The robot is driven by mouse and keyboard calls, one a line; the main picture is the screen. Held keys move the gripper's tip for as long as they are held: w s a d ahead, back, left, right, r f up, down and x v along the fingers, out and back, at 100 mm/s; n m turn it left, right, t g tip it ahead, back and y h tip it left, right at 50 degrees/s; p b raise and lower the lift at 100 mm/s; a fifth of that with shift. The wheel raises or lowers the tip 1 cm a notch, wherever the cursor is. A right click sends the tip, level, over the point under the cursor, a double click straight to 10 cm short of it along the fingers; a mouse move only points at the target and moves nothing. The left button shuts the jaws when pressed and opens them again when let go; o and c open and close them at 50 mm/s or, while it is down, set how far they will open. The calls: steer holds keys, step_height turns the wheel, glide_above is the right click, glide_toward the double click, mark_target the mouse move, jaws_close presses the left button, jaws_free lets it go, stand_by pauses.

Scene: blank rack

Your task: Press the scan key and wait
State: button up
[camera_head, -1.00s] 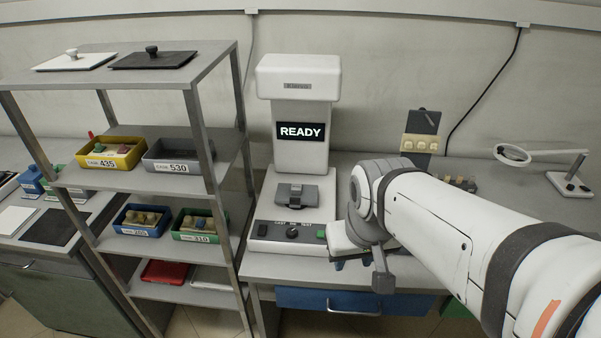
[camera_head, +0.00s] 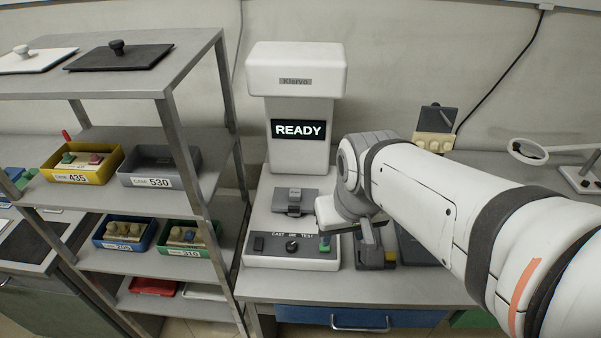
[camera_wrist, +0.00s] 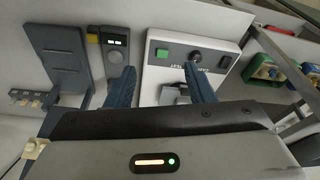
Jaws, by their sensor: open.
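The white scanner (camera_head: 298,78) stands on the bench, its screen (camera_head: 299,130) reading READY. Its front panel holds a black switch, a dark knob (camera_head: 292,246) under the words CAST and TEST, and a green key (camera_head: 325,248) at the right end. The green key also shows in the wrist view (camera_wrist: 162,53), between my two blue fingers in the picture. My gripper (camera_wrist: 158,69) is open and empty, above the panel's right end.
A grey clamp block (camera_head: 295,201) sits on the scanner's base. A shelf rack (camera_head: 150,82) with labelled bins stands close on the left. A small device with a lit display (camera_wrist: 116,42) lies beside the scanner. A magnifier lamp (camera_head: 528,151) stands at the far right.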

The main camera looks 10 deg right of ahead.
jaws_close()
stand_by(0.3)
steer(key=shift+a, duration=0.1)
stand_by(1.2)
